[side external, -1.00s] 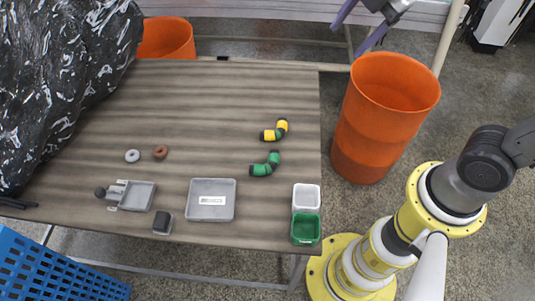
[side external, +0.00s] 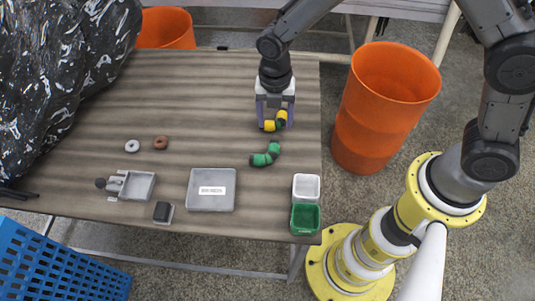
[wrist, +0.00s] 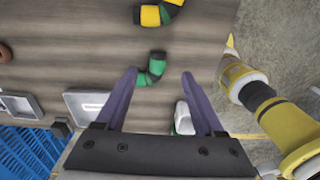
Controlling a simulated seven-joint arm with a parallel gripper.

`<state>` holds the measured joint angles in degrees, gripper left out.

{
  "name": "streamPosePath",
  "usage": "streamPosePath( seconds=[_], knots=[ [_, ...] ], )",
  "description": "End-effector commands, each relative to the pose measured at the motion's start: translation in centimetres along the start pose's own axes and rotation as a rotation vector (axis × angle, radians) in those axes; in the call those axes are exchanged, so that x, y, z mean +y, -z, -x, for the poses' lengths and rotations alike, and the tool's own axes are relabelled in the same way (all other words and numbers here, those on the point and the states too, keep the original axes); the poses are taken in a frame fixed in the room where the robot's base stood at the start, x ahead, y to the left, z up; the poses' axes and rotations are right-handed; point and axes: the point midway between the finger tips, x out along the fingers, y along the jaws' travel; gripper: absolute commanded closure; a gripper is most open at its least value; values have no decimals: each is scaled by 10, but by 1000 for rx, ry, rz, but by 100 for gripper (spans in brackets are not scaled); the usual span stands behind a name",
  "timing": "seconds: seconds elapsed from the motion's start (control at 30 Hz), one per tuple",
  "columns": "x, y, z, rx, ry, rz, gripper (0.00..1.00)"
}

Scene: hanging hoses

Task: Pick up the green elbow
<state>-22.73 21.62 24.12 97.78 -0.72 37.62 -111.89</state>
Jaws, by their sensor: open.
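The green elbow (side external: 265,156), with dark bands, lies on the wooden table right of its middle. In the wrist view the yellow elbow (wrist: 158,13) is at the top edge, well outside the fingers (wrist: 159,78).
White and green bins (side external: 306,202) stand at the table's near right corner. A grey tray (side external: 212,190), a smaller tray (side external: 138,186) and two rings (side external: 146,145) lie left. An orange barrel (side external: 384,105) stands off the right edge. The table's middle is clear.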

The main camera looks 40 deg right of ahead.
Motion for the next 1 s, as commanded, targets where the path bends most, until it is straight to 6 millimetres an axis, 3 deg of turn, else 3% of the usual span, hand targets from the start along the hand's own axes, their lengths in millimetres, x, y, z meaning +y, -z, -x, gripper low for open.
streamPosePath(
  seconds=[0.1, 0.37, 0.7, 1.0],
  knots=[
    [-1, 0, -21, 2, 4, -1, 30],
    [0, 1, -39, 0, 0, -1, 30],
    [3, 6, -82, 0, 1, -1, 30],
    [3, 6, -88, -1, -1, -1, 30]
  ],
)
